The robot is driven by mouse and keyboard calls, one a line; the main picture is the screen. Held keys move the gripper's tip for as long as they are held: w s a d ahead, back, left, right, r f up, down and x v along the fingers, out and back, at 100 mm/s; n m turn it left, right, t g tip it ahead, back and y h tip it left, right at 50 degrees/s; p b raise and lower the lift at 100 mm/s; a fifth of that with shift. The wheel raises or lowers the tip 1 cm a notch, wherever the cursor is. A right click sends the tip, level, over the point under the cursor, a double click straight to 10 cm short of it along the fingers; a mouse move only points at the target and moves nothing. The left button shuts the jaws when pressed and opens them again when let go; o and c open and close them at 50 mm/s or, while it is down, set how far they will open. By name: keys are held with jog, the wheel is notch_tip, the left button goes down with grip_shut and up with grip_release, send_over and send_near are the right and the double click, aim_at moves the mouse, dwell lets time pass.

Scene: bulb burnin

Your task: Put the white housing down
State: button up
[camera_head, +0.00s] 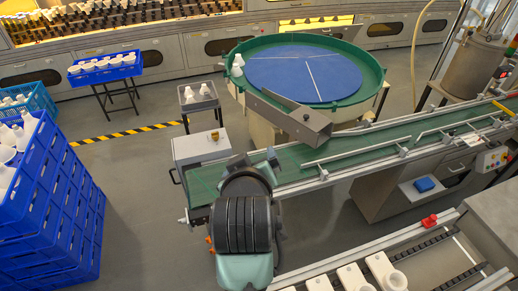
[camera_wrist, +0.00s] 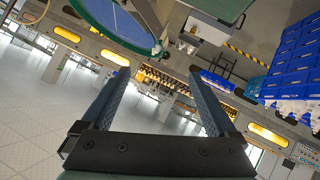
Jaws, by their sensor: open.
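My gripper (camera_wrist: 160,75) is open and nothing is between its fingers. In the head view it (camera_head: 262,158) is above the left part of the green conveyor belt, partly hidden by my own wrist. White housings (camera_head: 237,66) stand at the left edge of the green-rimmed turntable with the blue disc (camera_head: 300,75), apart from my gripper. More white housings (camera_head: 196,93) are in a small grey tray (camera_head: 198,106) on a stand left of the turntable. I cannot tell which single housing the task means.
Stacked blue crates (camera_head: 55,215) with white parts stand at the left. A blue crate (camera_head: 105,70) of white parts is on a stand farther back. A metal guide (camera_head: 290,118) crosses the turntable's front edge. White holders (camera_head: 352,277) line the lower conveyor. Open floor lies left of the belt.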

notch_tip(320, 180, up, 19)
jog(key=m+t, duration=0.2)
jog(key=t, duration=0.4)
jog(key=s+d+r+m+t, duration=0.1)
jog(key=s+r+t, duration=0.4)
jog(key=r, duration=0.7)
jog(key=s+r+m+t, duration=0.2)
jog(key=s+r+t, duration=0.2)
jog(key=s+r, duration=0.4)
notch_tip(320, 180, up, 4)
jog(key=shift+s+d+t, duration=0.2)
jog(key=shift+d+t, duration=0.15)
jog(key=shift+t, duration=0.05)
